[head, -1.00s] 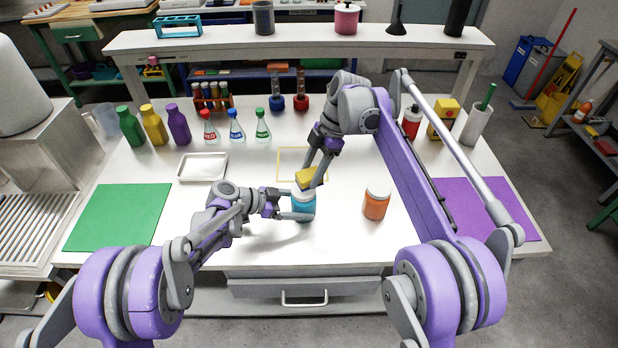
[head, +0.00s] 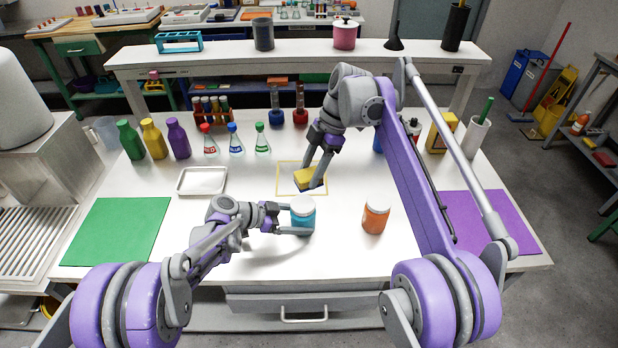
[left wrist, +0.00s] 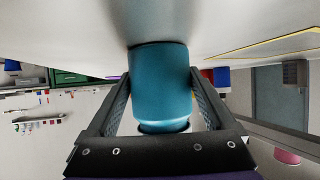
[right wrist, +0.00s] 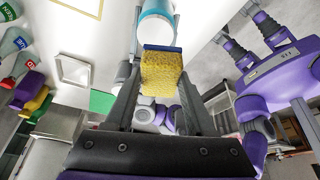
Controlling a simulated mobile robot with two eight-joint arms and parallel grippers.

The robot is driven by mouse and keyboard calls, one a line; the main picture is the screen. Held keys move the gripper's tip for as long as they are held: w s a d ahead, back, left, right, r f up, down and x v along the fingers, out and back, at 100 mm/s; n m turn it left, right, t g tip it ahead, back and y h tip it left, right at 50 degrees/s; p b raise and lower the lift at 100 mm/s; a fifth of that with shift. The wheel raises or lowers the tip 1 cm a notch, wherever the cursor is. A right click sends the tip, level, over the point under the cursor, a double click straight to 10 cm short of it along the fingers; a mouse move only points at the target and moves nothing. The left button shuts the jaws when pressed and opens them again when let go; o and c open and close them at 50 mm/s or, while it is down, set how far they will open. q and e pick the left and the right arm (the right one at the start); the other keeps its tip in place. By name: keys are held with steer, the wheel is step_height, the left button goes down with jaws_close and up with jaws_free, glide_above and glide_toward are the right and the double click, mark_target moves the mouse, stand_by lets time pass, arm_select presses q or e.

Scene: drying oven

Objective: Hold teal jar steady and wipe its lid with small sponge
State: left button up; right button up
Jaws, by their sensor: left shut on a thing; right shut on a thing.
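The teal jar (head: 303,218) with a white lid (head: 302,202) stands upright on the white table. My left gripper (head: 297,219) is shut around its body from the left; the jar also fills the middle of the left wrist view (left wrist: 160,85). My right gripper (head: 314,178) is shut on the small yellow sponge (head: 306,180), above and behind the jar's lid. In the right wrist view the sponge (right wrist: 162,72), with a dark blue face, sits between the fingers, and the jar (right wrist: 157,25) shows beyond it. In the head view the sponge looks apart from the lid.
An orange jar (head: 376,217) stands right of the teal jar. A yellow square outline (head: 283,191) lies behind it. A white tray (head: 202,192) and a green mat (head: 117,231) are at left, a purple mat (head: 487,225) at right. Bottles and flasks (head: 233,140) stand further back.

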arm_select(q)
steer(key=o, duration=0.7)
steer(key=v, duration=1.2)
steer(key=shift+f, duration=0.1)
steer(key=shift+s+f, duration=0.1)
